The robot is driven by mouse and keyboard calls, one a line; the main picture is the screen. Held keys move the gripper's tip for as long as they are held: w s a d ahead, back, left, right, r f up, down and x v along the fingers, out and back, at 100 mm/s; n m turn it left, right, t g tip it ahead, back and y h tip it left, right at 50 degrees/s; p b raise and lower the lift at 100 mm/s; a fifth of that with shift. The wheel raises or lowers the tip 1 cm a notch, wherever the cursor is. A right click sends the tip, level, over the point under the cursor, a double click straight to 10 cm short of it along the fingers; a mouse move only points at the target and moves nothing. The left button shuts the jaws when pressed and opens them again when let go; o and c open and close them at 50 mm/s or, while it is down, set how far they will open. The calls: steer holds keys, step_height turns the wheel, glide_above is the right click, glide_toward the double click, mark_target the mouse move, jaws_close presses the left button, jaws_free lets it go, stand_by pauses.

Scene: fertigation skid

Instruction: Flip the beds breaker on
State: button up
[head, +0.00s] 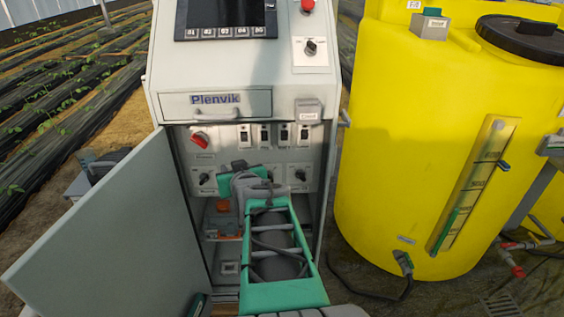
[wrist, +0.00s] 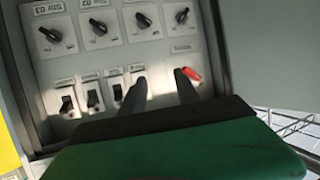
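Several breakers with black toggles sit in a row inside the open cabinet; one is (head: 244,136). In the wrist view, which is upside down against the head view, three show clearly, such as the middle one (wrist: 92,98). The fourth is partly covered by my finger. The labels are too small to read, so I cannot tell which is the beds breaker or how it is set. My gripper (wrist: 159,76) is open, its two fingers apart and empty, pointing at the panel between the fourth breaker and the red rotary switch (wrist: 191,75). Its fingertips are hidden in the head view.
A row of black selector knobs (wrist: 98,27) lies beside the breakers. The cabinet door (head: 110,235) stands open at left. A small drawer (head: 216,104) is above the opening. A yellow tank (head: 420,140) stands at right.

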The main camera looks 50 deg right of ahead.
mark_target(285, 136)
steer(key=s+d+r+m+h+b, duration=0.1)
steer(key=s+d+m+h+b, duration=0.15)
steer(key=s+d+h, duration=0.7)
steer(key=w+d+y, duration=0.1)
steer(key=w+d, duration=0.1)
steer(key=w+d+y, duration=0.1)
steer(key=w+d, duration=0.1)
steer(key=d, duration=0.1)
steer(key=w+d+m+y, duration=0.1)
steer(key=w+d, duration=0.1)
steer(key=d, duration=0.1)
steer(key=shift+w+d+r+p, duration=0.15)
steer(key=shift+w+r+p, duration=0.15)
steer(key=shift+r, duration=0.1)
steer(key=shift+s, duration=0.1)
steer(key=shift+c, duration=0.6)
jaws_close()
